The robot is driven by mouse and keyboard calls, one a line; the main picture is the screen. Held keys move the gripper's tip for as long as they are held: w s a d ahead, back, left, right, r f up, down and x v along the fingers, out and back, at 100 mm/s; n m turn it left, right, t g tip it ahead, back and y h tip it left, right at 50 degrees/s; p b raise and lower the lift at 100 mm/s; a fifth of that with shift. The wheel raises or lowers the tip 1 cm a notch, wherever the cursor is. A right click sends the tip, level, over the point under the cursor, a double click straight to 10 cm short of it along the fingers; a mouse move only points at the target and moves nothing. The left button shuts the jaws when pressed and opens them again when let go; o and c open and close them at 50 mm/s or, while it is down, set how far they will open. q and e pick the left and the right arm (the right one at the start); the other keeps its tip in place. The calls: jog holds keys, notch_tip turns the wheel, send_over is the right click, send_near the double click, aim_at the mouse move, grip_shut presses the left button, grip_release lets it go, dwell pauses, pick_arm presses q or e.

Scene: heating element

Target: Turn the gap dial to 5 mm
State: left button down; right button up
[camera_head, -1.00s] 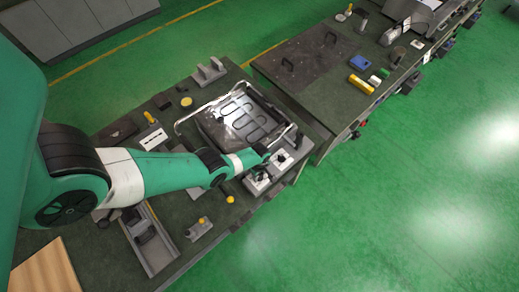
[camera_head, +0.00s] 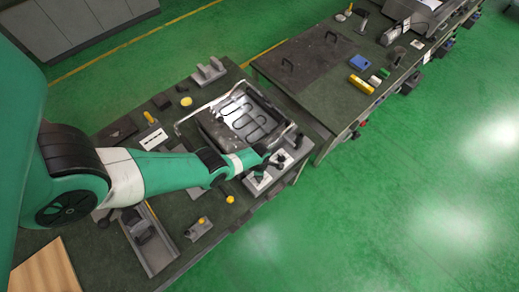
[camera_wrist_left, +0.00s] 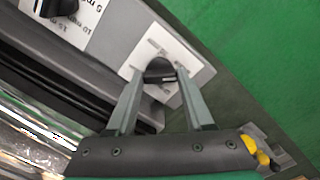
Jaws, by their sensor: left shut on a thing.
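A white dial plate (camera_wrist_left: 82,22) in the left wrist view has a black knob and mm markings, including 5 and 10; part of it is cut off at the top left. A second white plate (camera_wrist_left: 192,68) carries another black knob (camera_wrist_left: 160,72); I cannot read its markings. My left gripper (camera_wrist_left: 160,80) is shut on this second knob, with a finger on each side. In the head view my left gripper (camera_head: 260,174) is over the nearer white plate (camera_head: 254,187). The farther white plate (camera_head: 279,159) lies beyond it. My right gripper is not in view.
A metal frame with a heating element (camera_head: 243,118) lies on the dark workbench (camera_head: 215,232), behind the dials. A grey fixture with a yellow top (camera_head: 200,226) stands to the near left. Green floor is open beyond the bench edge.

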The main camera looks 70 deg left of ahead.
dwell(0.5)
pick_arm(q)
jog(key=shift+c, duration=1.4)
grip_release()
jog(key=shift+r, duration=0.1)
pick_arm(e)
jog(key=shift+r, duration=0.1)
